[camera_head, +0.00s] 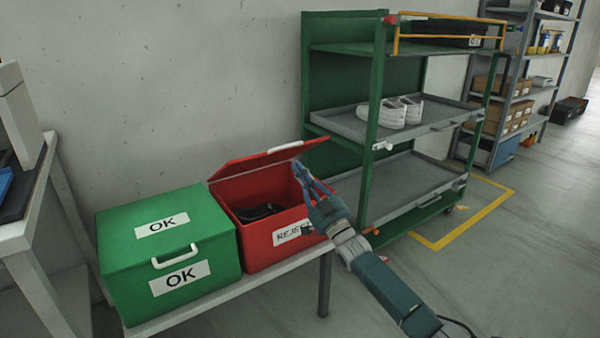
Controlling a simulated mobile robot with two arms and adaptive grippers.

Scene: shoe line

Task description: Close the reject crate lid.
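The red reject crate (258,249) stands on a light bench, to the right of the green crate. Its red lid (262,163) is hinged at the back and stands partly open, tilted up, with a white handle (285,147) on it. Dark contents, perhaps shoes (258,211), lie inside. My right gripper (298,167) is at the crate's right side, just under the lid's right part. Its fingers look slightly apart with nothing visible between them. I cannot tell whether they touch the lid. My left gripper is not in view.
A closed green OK crate (201,222) stands directly left on the bench (215,302). A green rack (376,150) with white shoes (403,112) on a grey tray stands close on the right. A grey table (28,232) is at far left. Open floor lies at front right.

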